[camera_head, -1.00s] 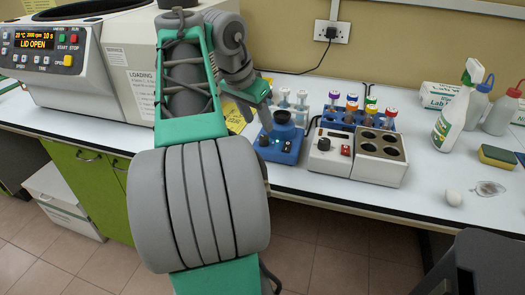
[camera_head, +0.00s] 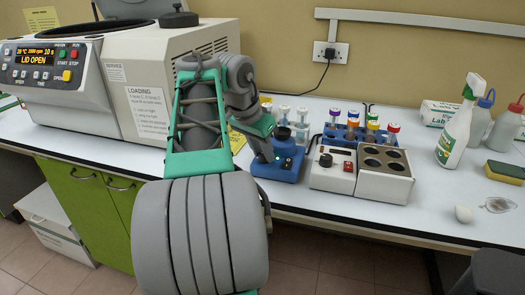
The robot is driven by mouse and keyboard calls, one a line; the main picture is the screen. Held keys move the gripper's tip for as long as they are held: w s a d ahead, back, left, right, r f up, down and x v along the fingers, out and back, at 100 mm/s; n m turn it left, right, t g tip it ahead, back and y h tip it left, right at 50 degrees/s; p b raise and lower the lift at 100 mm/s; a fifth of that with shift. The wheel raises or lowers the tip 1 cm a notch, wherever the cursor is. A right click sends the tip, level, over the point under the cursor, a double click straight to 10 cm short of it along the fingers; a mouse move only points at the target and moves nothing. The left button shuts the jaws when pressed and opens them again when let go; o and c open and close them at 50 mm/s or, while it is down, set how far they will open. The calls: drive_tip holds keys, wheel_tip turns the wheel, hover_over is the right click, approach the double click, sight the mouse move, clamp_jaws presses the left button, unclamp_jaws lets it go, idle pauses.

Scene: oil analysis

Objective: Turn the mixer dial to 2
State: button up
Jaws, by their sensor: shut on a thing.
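The mixer (camera_head: 287,174) is a small blue unit with a black cup (camera_head: 283,134) on top, standing on the white bench. A small dark control (camera_head: 287,163) shows on the right of its front. My gripper (camera_head: 266,156) reaches down in front of the mixer's left front and covers it. It is shut on what appears to be the mixer dial. The fingers hide the dial, so its setting cannot be read.
A white block heater (camera_head: 384,188) with a control box (camera_head: 332,178) stands close to the mixer's right. Behind are a blue rack of capped tubes (camera_head: 355,135) and pale droppers (camera_head: 302,115). A large centrifuge (camera_head: 130,80) fills the left. A spray bottle (camera_head: 456,135) stands far right.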

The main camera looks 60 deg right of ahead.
clamp_jaws()
drive_tip(key=shift+r+m+p, duration=0.15)
drive_tip(key=shift+m+p, duration=0.15)
drive_tip(key=shift+p, duration=0.2)
drive_tip(key=shift+w+r+m+g+p, duration=0.1)
drive_tip(key=shift+m+g+p, duration=0.25)
drive_tip(key=shift+p, duration=0.4)
drive_tip(key=m+p, duration=0.2)
drive_tip(key=p, duration=0.1)
drive_tip(key=shift+r+m+g+y, duration=0.1)
drive_tip(key=shift+m+g+y, duration=0.15)
drive_tip(key=shift+g+y, duration=0.1)
drive_tip(key=m+p, duration=0.2)
drive_tip(key=p, duration=0.1)
drive_tip(key=m+g+y+p, duration=0.1)
drive_tip(key=m+p, duration=0.2)
drive_tip(key=shift+w+d+y, duration=0.1)
drive_tip(key=shift+d+y, duration=0.05)
drive_tip(key=shift+y, duration=0.1)
drive_tip(key=shift+f+m+g+y+p, duration=0.15)
drive_tip(key=shift+m+g+y+p, duration=0.1)
drive_tip(key=shift+m+p, duration=0.55)
drive_tip(key=shift+f+m+g+y+p, duration=0.15)
drive_tip(key=shift+m+g+p, duration=0.1)
drive_tip(key=shift+m+p, duration=0.5)
